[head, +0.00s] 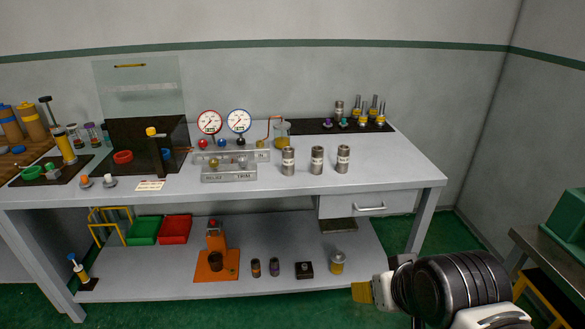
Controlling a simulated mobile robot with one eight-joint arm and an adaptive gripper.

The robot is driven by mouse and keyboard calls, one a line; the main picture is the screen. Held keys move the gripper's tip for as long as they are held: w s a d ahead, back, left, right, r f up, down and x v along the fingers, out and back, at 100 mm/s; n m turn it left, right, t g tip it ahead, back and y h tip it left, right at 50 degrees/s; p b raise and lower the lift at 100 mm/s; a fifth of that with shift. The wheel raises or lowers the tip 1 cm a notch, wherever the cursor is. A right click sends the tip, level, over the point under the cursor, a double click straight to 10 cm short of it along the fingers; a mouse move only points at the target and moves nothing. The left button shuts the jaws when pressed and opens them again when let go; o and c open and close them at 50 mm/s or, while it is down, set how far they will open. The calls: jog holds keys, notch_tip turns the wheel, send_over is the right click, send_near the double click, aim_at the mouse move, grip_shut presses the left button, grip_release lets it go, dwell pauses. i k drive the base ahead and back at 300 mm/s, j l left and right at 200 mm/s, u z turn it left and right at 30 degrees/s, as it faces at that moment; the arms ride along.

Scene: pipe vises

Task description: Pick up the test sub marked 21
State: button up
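Three grey metal cylinders with pale labels stand upright in a row on the workbench: a left one (288,161), a middle one (317,160) and a right one (343,159). They look like the test subs, but their label marks are too small to read, so I cannot tell which is 21. A similar grey cylinder (339,108) stands on the dark mat behind. My gripper (362,292), with yellow tips, is at the lower right, in front of the bench and apart from the cylinders. Its finger gap is not clear from this side.
The workbench (400,175) has free room right of the cylinders. A gauge stand (229,172) stands left of them. A drawer (366,205) hangs below the top. The lower shelf (205,291) holds trays, jars and an orange stand. Another table (550,250) is at right.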

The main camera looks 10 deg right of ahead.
aim_at(342, 152)
jog(key=i+l+u, duration=0.1)
jog(key=l, duration=0.25)
jog(key=i+l+u, duration=0.2)
jog(key=l, duration=0.45)
jog(key=i+l+u, duration=0.1)
jog(key=l, duration=0.3)
jog(key=i+l+u, duration=0.1)
jog(key=l, duration=0.25)
jog(key=i+l+z, duration=0.15)
jog(key=z, duration=0.3)
